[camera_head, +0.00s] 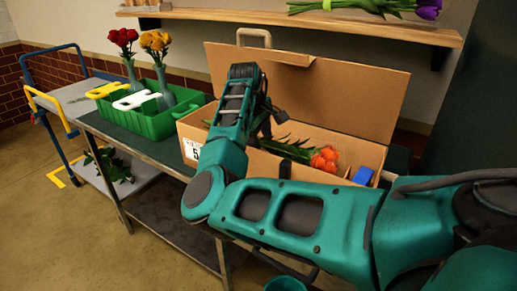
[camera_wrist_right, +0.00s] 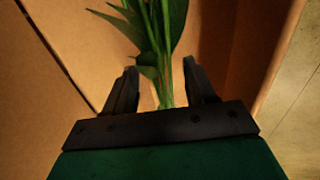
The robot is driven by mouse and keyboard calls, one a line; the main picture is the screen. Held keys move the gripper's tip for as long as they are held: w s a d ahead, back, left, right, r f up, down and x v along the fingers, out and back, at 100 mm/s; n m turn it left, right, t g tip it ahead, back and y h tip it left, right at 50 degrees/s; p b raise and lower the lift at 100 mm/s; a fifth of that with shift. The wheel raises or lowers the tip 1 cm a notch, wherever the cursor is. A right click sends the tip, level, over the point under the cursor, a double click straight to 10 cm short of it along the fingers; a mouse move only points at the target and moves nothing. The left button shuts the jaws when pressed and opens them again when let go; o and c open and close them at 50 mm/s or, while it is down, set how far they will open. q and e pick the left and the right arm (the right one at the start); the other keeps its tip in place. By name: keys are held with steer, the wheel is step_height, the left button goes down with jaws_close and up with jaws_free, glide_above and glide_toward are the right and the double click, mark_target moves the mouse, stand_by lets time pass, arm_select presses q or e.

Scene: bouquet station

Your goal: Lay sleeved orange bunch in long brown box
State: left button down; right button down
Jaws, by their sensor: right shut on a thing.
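The orange bunch shows its orange blooms (camera_head: 325,158) and green stems (camera_head: 288,149) inside the long brown box (camera_head: 335,190), blooms toward the right end. No sleeve can be made out on it. My right gripper (camera_head: 264,128) is at the box, partly hidden by my own arm. In the right wrist view, my right gripper (camera_wrist_right: 163,88) is shut on green stems (camera_wrist_right: 162,45), with cardboard walls on both sides. Whether the bunch touches the box floor cannot be seen. My left gripper is not in view.
The box lid (camera_head: 365,95) stands open at the back. A blue block (camera_head: 363,175) is at the box's right end. A green crate (camera_head: 155,122) with vases of red flowers (camera_head: 123,38) and yellow flowers (camera_head: 155,42) stands left. A shelf (camera_head: 300,15) runs above; a trolley (camera_head: 75,100) stands far left.

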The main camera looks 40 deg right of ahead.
steer(key=shift+f, duration=0.45)
steer(key=shift+r, duration=0.1)
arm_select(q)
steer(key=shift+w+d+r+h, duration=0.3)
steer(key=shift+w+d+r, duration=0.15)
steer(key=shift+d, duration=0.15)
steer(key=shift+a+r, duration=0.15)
arm_select(e)
steer(key=shift+f, duration=0.2)
arm_select(q)
steer(key=shift+p, duration=0.35)
arm_select(e)
steer(key=shift+f, duration=0.4)
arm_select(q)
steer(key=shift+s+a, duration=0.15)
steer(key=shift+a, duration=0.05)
arm_select(e)
steer(key=shift+c, duration=1.8)
jaws_free()
